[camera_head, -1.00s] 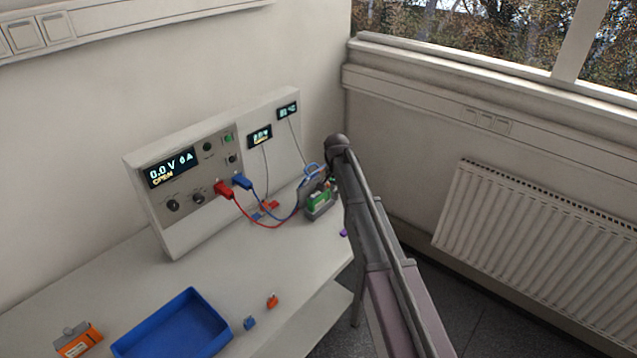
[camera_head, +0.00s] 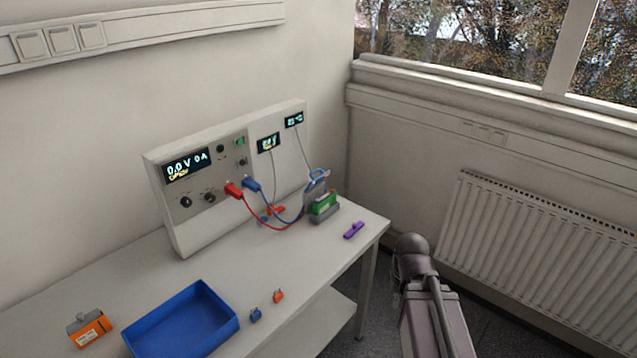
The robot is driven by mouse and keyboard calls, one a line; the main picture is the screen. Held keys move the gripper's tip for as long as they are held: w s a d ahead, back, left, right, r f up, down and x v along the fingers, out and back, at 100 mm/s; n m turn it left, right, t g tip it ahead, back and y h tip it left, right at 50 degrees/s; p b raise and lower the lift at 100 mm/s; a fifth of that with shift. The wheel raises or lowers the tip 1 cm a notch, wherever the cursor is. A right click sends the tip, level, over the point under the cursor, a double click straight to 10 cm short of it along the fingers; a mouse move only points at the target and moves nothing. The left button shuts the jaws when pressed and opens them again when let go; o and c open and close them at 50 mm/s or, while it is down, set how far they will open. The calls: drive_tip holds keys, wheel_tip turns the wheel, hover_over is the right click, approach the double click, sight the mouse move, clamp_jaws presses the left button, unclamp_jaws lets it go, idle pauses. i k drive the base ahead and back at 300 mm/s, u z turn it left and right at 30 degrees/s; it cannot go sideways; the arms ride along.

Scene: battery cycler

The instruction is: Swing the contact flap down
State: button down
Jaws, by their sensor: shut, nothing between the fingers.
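The contact flap (camera_head: 313,190) looks like a grey plate standing upright at the left of a small grey holder (camera_head: 327,216) near the right end of the bench. A green block (camera_head: 324,204) sits in the holder. Red and blue leads run from the cycler (camera_head: 212,230) to the flap area. The flap is small in the picture, so its exact angle is hard to tell. My arm (camera_head: 430,300) is at the lower right, off the bench edge and apart from the holder. My gripper does not show.
A purple piece (camera_head: 354,230) lies right of the holder. A blue tray (camera_head: 182,320), an orange box (camera_head: 90,328) and small blue (camera_head: 255,314) and orange (camera_head: 278,296) clips are at the front. A radiator (camera_head: 535,240) stands at right.

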sight(320, 178)
drive_tip(key=u, duration=0.3)
drive_tip(key=i, duration=1.05)
drive_tip(key=z, duration=0.3)
